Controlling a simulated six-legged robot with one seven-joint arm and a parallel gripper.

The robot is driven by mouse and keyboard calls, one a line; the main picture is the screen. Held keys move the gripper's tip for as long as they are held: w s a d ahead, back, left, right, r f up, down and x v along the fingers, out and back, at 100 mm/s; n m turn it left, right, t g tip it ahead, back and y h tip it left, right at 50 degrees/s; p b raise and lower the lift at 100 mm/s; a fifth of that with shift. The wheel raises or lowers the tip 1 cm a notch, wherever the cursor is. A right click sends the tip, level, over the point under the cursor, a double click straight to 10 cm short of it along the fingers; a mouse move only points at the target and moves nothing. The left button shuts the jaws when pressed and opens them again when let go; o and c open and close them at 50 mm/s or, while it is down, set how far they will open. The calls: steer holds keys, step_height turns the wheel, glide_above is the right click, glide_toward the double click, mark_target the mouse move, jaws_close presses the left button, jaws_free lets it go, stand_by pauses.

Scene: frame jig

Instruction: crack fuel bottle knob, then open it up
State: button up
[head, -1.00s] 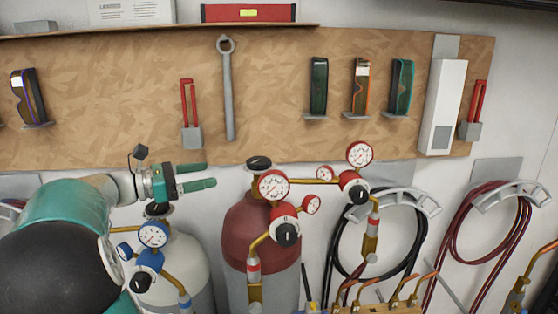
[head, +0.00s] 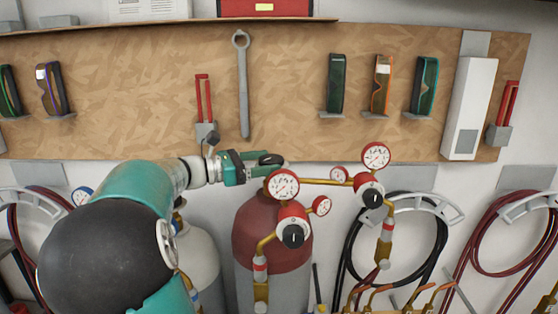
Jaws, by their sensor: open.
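The fuel bottle is the dark red cylinder (head: 262,228) with a grey lower body, below the pegboard. Its black top knob is mostly hidden behind my gripper's fingers. My gripper (head: 268,163) is open, its green fingers pointing right at the height of the bottle's top. I cannot tell whether the fingers touch the knob or only stand in front of it. A red-rimmed gauge (head: 283,184) and a regulator with a black dial (head: 293,236) are fixed to the bottle, just right of and below my fingertips.
A grey-white cylinder (head: 199,262) stands left, partly hidden by my arm. A brass pipe (head: 325,182) leads right to another gauge (head: 376,156). Black hose (head: 349,235) hangs on the right. A wrench (head: 241,85) and goggles hang on the pegboard (head: 290,100) behind.

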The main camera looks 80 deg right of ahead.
mark_target(274, 155)
steer(key=shift+x, duration=2.05)
steer(key=c, duration=1)
steer(key=shift+h, duration=0.3)
steer(key=n+t+h, duration=0.1)
steer(key=t, duration=0.1)
steer(key=n+t+h, duration=0.4)
steer(key=shift+w+d, duration=0.2)
steer(key=shift+d, duration=0.05)
steer(key=shift+w+d+n+t+h, duration=0.15)
steer(key=shift+n+t+h, duration=0.4)
steer(key=shift+n+t, duration=0.7)
steer(key=shift+w+n+t+h, duration=0.25)
steer(key=shift+n+t+h, duration=0.45)
steer(key=shift+t, duration=0.95)
steer(key=shift+n, duration=0.25)
